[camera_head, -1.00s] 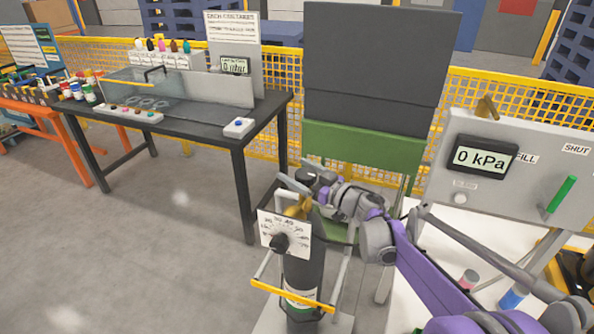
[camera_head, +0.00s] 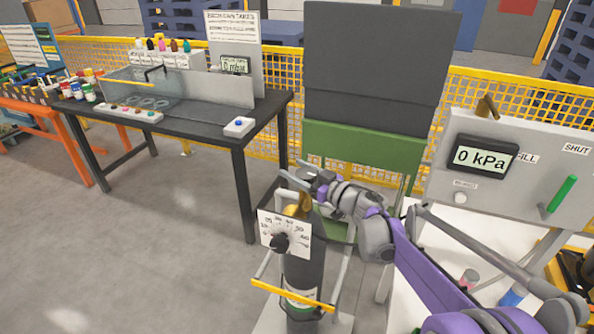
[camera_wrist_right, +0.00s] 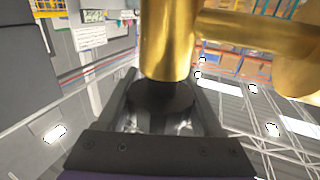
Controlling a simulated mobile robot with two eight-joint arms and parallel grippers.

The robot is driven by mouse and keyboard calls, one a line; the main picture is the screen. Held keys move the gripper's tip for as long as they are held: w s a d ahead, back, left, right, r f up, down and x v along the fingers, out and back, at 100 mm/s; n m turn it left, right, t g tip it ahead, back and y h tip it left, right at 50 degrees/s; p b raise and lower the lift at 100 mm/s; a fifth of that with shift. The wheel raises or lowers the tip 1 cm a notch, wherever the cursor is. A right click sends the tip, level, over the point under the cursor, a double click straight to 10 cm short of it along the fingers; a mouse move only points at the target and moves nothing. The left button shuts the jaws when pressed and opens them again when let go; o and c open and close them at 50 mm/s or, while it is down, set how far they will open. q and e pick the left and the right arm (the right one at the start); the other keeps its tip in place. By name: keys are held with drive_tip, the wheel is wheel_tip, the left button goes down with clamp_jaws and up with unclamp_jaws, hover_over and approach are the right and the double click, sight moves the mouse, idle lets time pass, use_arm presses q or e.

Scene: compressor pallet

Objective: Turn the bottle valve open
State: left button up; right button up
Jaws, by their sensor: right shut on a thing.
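The dark grey gas bottle (camera_head: 303,262) stands upright at the lower centre of the head view. A brass valve (camera_head: 294,209) sits on its top, partly behind a white dial plate (camera_head: 279,238) with a black knob. My right gripper (camera_head: 301,184) is at the valve, coming in from the right. In the right wrist view the brass valve body (camera_wrist_right: 167,45) fills the top. Its dark round knob (camera_wrist_right: 163,98) lies between the fingers, and the gripper is shut on it. My left gripper is in neither view.
A grey panel (camera_head: 520,183) at right carries a 0 kPa display (camera_head: 481,157) and a green lever (camera_head: 561,194). A yellow bar (camera_head: 293,297) crosses in front of the bottle. A black bench (camera_head: 190,125) stands behind left. Floor is clear at left.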

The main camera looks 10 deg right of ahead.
drive_tip(key=shift+n+g+y, duration=0.4)
drive_tip(key=shift+y, duration=0.1)
drive_tip(key=shift+s+a+n+g+y+p, duration=0.1)
drive_tip(key=shift+s+a+n+g+y, duration=0.15)
drive_tip(key=shift+n+g+y, duration=1)
drive_tip(key=shift+s+a+n+g+y+p, duration=0.2)
drive_tip(key=shift+n+g+y, duration=0.65)
drive_tip(key=shift+g, duration=0.7)
drive_tip(key=shift+s+a+n+g+y+p, duration=0.15)
drive_tip(key=shift+s+n+g+y, duration=0.15)
drive_tip(key=shift+n+g+y, duration=0.8)
drive_tip(key=shift+g, duration=0.4)
drive_tip(key=o, duration=1.4)
drive_tip(key=shift+c, duration=0.2)
drive_tip(key=v, duration=1.1)
drive_tip(key=shift+a+r, duration=0.15)
